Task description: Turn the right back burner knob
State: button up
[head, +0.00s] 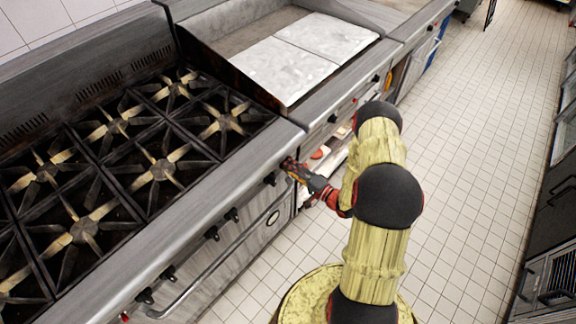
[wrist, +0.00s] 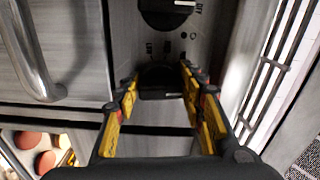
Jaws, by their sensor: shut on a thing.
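My gripper (head: 290,166) is at the right end of the range's front panel in the head view. In the wrist view, the fingers of my gripper (wrist: 163,84) stand on both sides of a black knob (wrist: 160,76) and are shut on it. The knob is partly hidden by the fingers. In the head view the gripper covers it, at the right end of the knob row. Another black knob (wrist: 168,12) with an OFF mark sits above it in the wrist view. The right back burner (head: 176,88) shows no visible flame.
The neighbouring knob (head: 270,178) is close to the left of my gripper. An oven handle (head: 215,265) runs below the panel. A griddle (head: 285,68) stands to the right of the range. The tiled floor (head: 455,150) to the right is clear.

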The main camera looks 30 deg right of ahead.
jog(key=shift+m, duration=0.7)
jog(key=o, duration=1.1)
jog(key=v, duration=1.2)
